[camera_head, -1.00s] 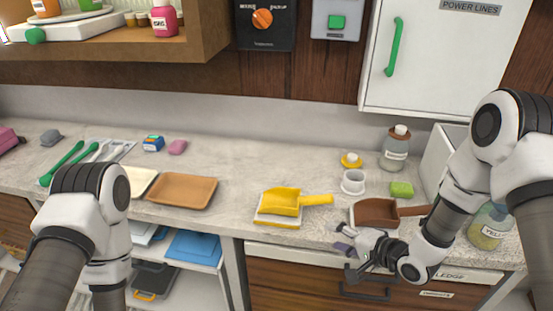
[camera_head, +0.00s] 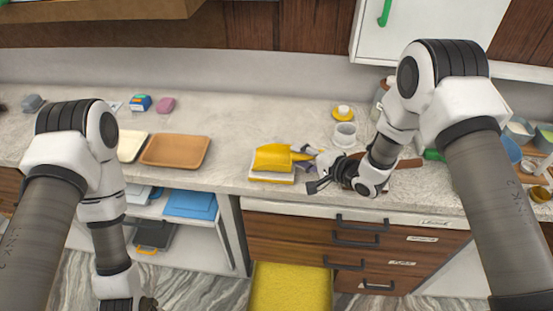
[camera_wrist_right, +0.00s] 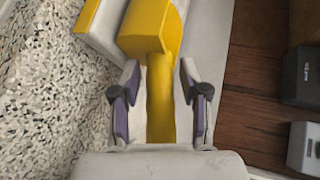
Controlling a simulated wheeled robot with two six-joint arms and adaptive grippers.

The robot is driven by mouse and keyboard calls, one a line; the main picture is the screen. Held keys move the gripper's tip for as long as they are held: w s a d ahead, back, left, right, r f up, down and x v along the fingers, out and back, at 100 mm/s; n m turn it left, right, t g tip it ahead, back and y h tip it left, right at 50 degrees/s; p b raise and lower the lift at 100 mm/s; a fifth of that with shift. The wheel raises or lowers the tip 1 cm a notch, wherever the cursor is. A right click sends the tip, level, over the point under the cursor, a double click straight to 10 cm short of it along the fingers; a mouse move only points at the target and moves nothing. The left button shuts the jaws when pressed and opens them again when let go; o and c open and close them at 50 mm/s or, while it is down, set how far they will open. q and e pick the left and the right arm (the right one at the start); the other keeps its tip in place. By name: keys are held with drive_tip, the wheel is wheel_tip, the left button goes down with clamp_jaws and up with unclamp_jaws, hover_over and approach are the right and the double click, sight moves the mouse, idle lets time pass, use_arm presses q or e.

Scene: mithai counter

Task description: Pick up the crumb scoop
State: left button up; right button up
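A yellow scoop (camera_head: 271,158), which I take to be the crumb scoop, rests on a pale block with yellow edging (camera_head: 271,178) at the counter's front edge. Its handle points right, toward my right gripper (camera_head: 313,170). In the right wrist view, the scoop's handle (camera_wrist_right: 160,95) lies between the two spread fingers of the right gripper (camera_wrist_right: 160,100), with a gap on each side. The scoop's head (camera_wrist_right: 150,25) is beyond the fingertips. My left arm hangs at the left; its gripper is mostly cut off at the bottom edge.
A white cup (camera_head: 344,135) and a yellow-lidded item (camera_head: 342,113) stand behind my right gripper. A brown scoop's handle (camera_head: 410,163) shows right of it. A brown tray (camera_head: 175,151) lies left of the yellow scoop. Drawers with dark handles (camera_head: 357,239) are below.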

clamp_jaws()
